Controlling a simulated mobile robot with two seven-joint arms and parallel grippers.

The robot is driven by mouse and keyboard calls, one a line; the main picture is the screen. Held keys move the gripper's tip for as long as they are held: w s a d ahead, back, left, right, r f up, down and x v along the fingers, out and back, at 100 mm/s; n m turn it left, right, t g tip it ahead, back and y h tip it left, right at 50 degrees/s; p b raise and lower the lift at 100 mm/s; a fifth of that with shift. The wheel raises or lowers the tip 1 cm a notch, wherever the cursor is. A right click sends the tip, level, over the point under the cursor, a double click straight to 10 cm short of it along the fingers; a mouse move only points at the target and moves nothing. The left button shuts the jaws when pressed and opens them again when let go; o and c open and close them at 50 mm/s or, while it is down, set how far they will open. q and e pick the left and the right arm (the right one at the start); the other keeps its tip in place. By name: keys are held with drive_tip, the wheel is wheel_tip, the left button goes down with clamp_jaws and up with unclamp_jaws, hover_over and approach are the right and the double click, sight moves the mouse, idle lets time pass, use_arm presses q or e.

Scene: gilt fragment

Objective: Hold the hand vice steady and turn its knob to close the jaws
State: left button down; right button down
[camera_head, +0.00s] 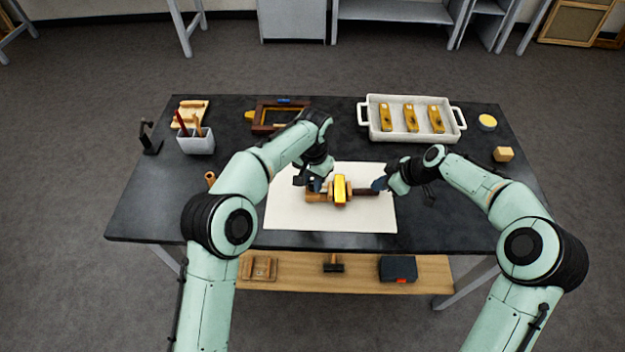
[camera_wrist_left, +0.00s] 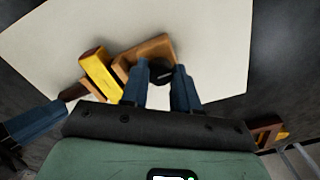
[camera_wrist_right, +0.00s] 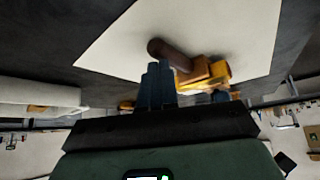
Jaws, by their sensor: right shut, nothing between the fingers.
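The hand vice (camera_head: 318,194) lies on a white sheet, its wooden jaws around a gold piece (camera_head: 340,188). Its dark handle (camera_head: 366,192) points right. My left gripper (camera_head: 314,183) is at the vice's left end. My right gripper (camera_head: 378,184) is at the handle's right end. In the right wrist view its fingers (camera_wrist_right: 158,75) are together and empty, in front of the handle (camera_wrist_right: 172,53); contact is unclear.
The white sheet (camera_head: 290,215) is bare around the vice. A white tray (camera_head: 410,137) with several gold pieces stands at the back right. A wooden frame (camera_head: 259,118), a pen cup (camera_head: 196,145) and a small block (camera_head: 503,154) stand elsewhere on the dark table.

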use_arm(q)
drive_tip(key=shift+m, duration=0.3)
use_arm(e)
drive_tip(key=shift+s+f, duration=0.15)
drive_tip(key=shift+f, duration=0.2)
use_arm(q)
drive_tip(key=m, duration=1.2)
drive_tip(key=shift+m, duration=0.3)
drive_tip(key=m, duration=0.7)
drive_tip(key=shift+d, duration=0.1)
drive_tip(key=m, duration=0.6)
drive_tip(key=shift+m, duration=0.3)
drive_tip(key=c, duration=0.8)
unclamp_jaws()
